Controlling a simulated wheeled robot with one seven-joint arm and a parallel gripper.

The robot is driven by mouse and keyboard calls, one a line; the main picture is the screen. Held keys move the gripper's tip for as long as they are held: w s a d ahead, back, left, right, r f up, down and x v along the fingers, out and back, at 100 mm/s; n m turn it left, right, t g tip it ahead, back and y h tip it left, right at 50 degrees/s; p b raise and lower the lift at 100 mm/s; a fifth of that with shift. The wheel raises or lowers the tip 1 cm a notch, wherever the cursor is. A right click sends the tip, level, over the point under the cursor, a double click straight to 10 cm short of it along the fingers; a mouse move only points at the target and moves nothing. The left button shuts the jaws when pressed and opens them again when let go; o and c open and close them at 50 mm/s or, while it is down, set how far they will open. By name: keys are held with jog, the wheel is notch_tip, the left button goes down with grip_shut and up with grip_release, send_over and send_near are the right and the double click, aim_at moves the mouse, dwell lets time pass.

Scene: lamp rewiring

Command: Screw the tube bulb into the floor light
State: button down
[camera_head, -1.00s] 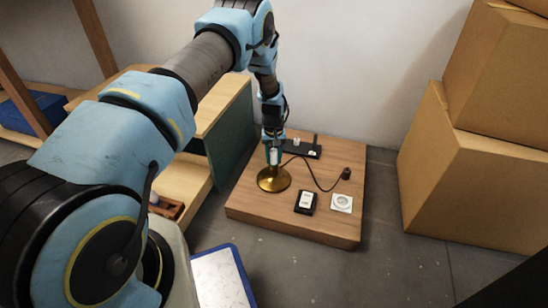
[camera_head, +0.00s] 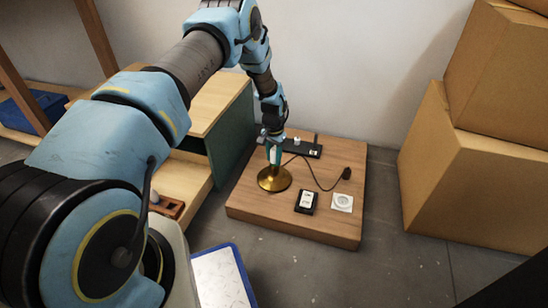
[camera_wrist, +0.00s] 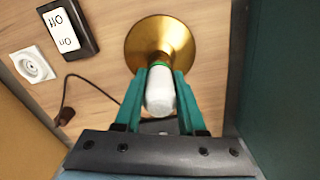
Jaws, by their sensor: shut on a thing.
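The floor light (camera_head: 274,180) is a round brass base standing on the low wooden platform. It also shows in the wrist view (camera_wrist: 145,42), with its short neck pointing at the camera. The tube bulb (camera_wrist: 161,95) is white with a green band at its far end. My gripper (camera_wrist: 158,76) is shut on the bulb, a teal finger on each side. In the head view my gripper (camera_head: 274,152) points down over the brass base. The bulb's far end meets the light's neck in the picture; I cannot tell how deep it sits.
On the platform (camera_head: 245,208) are a black On/Off switch (camera_head: 306,201), a white round socket (camera_head: 342,203), a black power strip (camera_head: 304,148) and a dark cord with a plug (camera_head: 346,173). A green-sided cabinet (camera_head: 232,130) stands left; cardboard boxes (camera_head: 470,175) stand right.

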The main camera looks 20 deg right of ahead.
jog(key=shift+c, duration=2)
grip_release()
jog(key=shift+r, duration=0.15)
